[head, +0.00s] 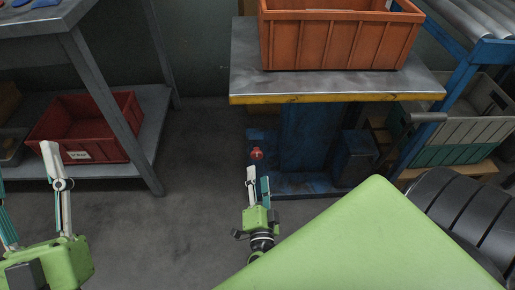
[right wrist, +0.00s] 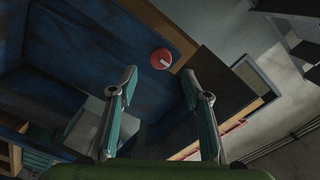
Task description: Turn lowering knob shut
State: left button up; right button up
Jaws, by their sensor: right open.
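The lowering knob is a small round red knob (head: 257,153) low on the blue lift table base (head: 305,135). In the right wrist view the knob (right wrist: 161,58) shows a pale mark on its face and sits on a blue panel beyond the fingertips. My right gripper (head: 258,178) is open and empty just in front of the knob, and no finger appears to touch it. In the right wrist view its two fingers (right wrist: 159,82) are spread, with the knob between and ahead of them. My left gripper (head: 25,170) is open and empty at the lower left.
An orange crate (head: 335,45) stands on the lift table's metal top (head: 245,80), which overhangs the knob. A workbench (head: 110,90) with a red bin (head: 110,130) on its shelf is at left. A grey-and-green crate (head: 470,125) is at right. The floor (head: 190,190) between is clear.

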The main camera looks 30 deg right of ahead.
jog(key=shift+v, duration=1.45)
jog(key=shift+r, duration=0.1)
